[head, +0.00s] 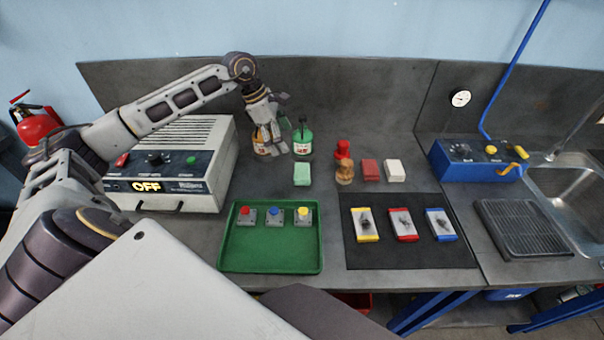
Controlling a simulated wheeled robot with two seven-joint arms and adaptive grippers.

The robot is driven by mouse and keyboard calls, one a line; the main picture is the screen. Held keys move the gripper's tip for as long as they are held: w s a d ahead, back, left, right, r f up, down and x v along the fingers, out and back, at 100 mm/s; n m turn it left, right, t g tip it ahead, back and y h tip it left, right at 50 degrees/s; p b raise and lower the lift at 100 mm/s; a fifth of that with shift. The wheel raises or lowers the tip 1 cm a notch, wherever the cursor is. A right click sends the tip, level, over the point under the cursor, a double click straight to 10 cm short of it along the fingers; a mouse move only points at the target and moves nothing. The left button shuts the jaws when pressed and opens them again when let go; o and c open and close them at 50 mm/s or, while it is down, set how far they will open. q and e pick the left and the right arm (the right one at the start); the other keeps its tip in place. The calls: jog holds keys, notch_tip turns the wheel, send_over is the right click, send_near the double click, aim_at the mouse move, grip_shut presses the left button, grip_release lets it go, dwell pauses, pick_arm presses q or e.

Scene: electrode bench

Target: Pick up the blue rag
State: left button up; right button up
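I cannot make out a blue rag in the head view. Folded cloth-like blocks on the bench are pale green (302,174), red (370,170) and white (396,171). My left gripper (277,120) is at the back of the bench, beside a green bottle (302,142) and in front of or above an amber bottle (262,143), which it partly hides. Its fingers look spread, and I see nothing held between them. Whether it touches a bottle is unclear. My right gripper is out of view.
A power box (170,165) reading OFF stands left. A green tray (270,262) holds three buttons. A black mat (410,257) bears three framed pieces. A red-topped wooden item (345,170), blue control box (475,160), rack (523,228) and sink (570,187) lie right.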

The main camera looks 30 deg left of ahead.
pick_arm(q)
send_near(302, 173)
jog(key=shift+w+a+f+p, duration=0.1)
jog(key=shift+w+f+p, duration=0.2)
jog(key=shift+f, duration=0.3)
jog(key=shift+w+a+f+p, duration=0.15)
jog(key=shift+w+f, duration=0.25)
jog(key=shift+f, duration=0.2)
jog(key=shift+w+d+f, duration=0.1)
jog(key=shift+d+f, duration=0.1)
jog(key=shift+f, duration=0.35)
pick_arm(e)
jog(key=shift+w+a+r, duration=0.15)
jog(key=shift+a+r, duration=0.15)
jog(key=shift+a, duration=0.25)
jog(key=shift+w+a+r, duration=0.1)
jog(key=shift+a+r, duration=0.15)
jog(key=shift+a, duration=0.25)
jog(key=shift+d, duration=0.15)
